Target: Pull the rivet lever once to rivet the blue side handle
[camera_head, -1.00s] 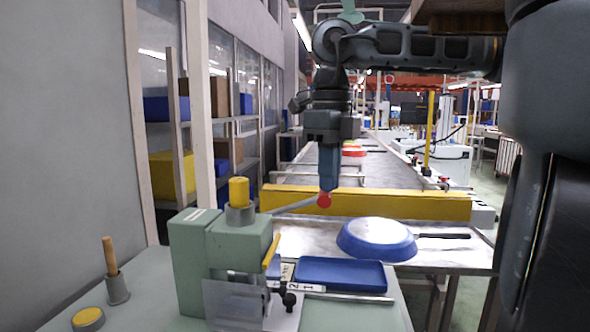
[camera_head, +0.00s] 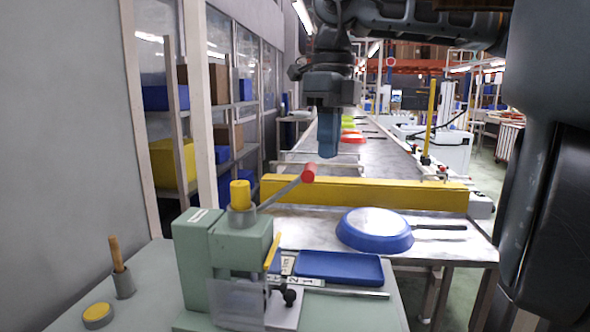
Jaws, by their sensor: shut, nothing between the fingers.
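The rivet lever (camera_head: 285,192) is a grey rod with a red knob (camera_head: 308,172). It slants up to the right from the top of the green rivet press (camera_head: 222,245). My gripper (camera_head: 328,150) points down with its blue fingers shut and empty, just right of and a little above the red knob. A small gap shows between them in the picture. A blue pan (camera_head: 374,240) with a dark handle lies upside down on the metal table. I cannot make out a blue side handle for certain; a clear guard hides part of the press front.
A blue tray (camera_head: 340,267) lies right of the press, with a metal bar in front of it. A yellow barrier (camera_head: 400,195) crosses before the conveyor (camera_head: 375,150). A wooden-handled tool (camera_head: 120,268) and yellow button (camera_head: 97,312) are at left.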

